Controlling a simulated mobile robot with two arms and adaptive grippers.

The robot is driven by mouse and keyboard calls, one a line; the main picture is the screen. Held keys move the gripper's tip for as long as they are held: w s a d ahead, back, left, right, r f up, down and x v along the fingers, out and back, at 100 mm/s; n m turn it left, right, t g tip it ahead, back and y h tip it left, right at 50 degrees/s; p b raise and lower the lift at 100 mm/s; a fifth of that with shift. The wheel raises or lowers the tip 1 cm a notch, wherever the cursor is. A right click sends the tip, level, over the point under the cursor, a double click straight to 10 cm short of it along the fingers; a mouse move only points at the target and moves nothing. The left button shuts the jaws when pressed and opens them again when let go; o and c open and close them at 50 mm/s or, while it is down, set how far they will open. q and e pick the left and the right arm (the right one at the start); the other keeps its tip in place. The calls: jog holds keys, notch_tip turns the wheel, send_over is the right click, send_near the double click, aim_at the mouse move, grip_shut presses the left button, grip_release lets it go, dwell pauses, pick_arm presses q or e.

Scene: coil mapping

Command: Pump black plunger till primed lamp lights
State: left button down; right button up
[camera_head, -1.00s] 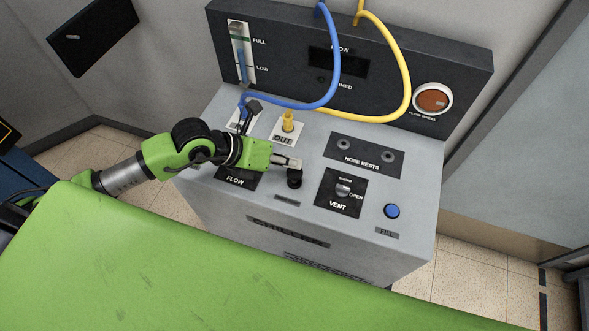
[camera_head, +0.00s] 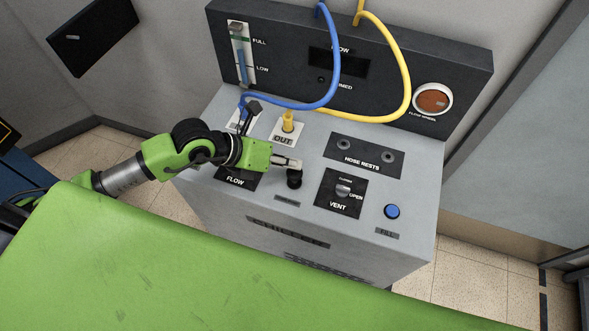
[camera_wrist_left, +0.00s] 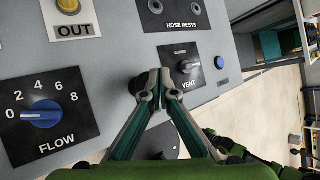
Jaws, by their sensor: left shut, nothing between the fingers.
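The black plunger (camera_head: 294,179) stands on the grey top of the chiller unit (camera_head: 270,213). My left gripper (camera_head: 297,163) is shut and empty, with its fingertips at the plunger's top in the head view; whether they touch it is not clear. In the left wrist view the closed fingertips (camera_wrist_left: 158,75) partly cover the dark plunger (camera_wrist_left: 137,88). The primed lamp (camera_head: 321,80) on the upright panel looks dark; its label is partly hidden by the blue hose. My right gripper is not in view.
The flow dial (camera_wrist_left: 42,116) points near 0. The vent knob (camera_head: 343,189), blue fill button (camera_head: 392,211) and hose rests (camera_head: 365,157) lie right of the plunger. A blue hose (camera_head: 334,60) and yellow hose (camera_head: 405,70) loop in front of the panel.

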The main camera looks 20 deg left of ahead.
aim_at(293, 172)
pick_arm(q)
jog(key=shift+f, duration=0.35)
jog(key=shift+s+f+b, duration=0.1)
jog(key=shift+f+b, duration=1.3)
jog(key=shift+f, duration=0.2)
dwell(1.2)
jog(key=shift+r, duration=0.1)
jog(key=shift+r+p, duration=1.6)
jog(key=shift+r, duration=0.3)
notch_tip(293, 172, up, 5)
jog(key=p, duration=0.4)
jog(key=shift+r, duration=0.1)
